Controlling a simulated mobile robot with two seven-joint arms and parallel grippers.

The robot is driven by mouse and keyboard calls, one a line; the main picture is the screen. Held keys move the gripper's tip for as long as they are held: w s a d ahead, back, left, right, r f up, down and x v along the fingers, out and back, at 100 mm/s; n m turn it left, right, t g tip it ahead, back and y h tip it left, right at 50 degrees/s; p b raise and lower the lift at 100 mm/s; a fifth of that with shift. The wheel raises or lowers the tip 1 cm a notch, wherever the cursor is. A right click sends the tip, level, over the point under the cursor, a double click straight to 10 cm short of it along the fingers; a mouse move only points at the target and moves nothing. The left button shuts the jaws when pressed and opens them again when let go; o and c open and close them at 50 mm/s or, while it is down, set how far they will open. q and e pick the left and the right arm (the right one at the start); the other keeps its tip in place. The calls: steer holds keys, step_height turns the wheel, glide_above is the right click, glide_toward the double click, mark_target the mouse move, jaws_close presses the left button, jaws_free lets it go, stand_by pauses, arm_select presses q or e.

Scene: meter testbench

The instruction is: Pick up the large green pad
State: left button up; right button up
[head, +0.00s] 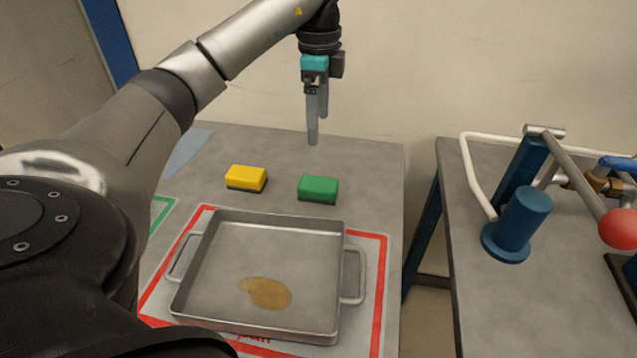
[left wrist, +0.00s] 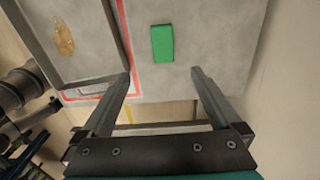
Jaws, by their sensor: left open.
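The green pad (head: 318,189) has a dark underside and lies on the grey table behind the metal pan. My left gripper (head: 313,140) hangs above the back of the table, over and a little behind the green pad, with its fingers pointing down. In the left wrist view the green pad (left wrist: 162,44) lies beyond the two fingertips, between their lines, clear of both. The left gripper (left wrist: 160,75) is open and empty. My right gripper is not in either view.
A yellow pad (head: 246,177) lies left of the green one. A metal pan (head: 210,245) with a brown stain stands in a red outline in front of the pads. A second table (head: 540,310) with a blue cylinder (head: 520,220) and pipes stands right, across a gap.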

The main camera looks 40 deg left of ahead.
arm_select(q)
steer(key=f, duration=0.2)
steer(key=b, duration=0.3)
glide_above(319, 183)
steer(key=f, duration=0.5)
steer(key=shift+s+d+f, duration=0.1)
steer(key=shift+s+f, duration=0.15)
steer(key=shift+f, duration=0.1)
step_height(319, 183, down, 3)
steer(key=shift+f+b, duration=0.2)
steer(key=shift+b, duration=0.4)
steer(key=shift+w+f+b, duration=0.1)
steer(key=shift+f+b, duration=0.25)
steer(key=shift+f, duration=0.65)
steer(key=shift+w+f+b, duration=0.1)
steer(key=shift+f+b, duration=0.3)
steer(key=shift+f, duration=0.4)
steer(key=shift+f+b, duration=0.5)
steer(key=shift+f, duration=0.8)
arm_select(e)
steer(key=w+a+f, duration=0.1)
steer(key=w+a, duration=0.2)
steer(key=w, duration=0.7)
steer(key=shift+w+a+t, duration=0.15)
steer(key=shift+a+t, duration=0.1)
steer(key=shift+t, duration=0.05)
arm_select(q)
steer(key=shift+c, duration=0.2)
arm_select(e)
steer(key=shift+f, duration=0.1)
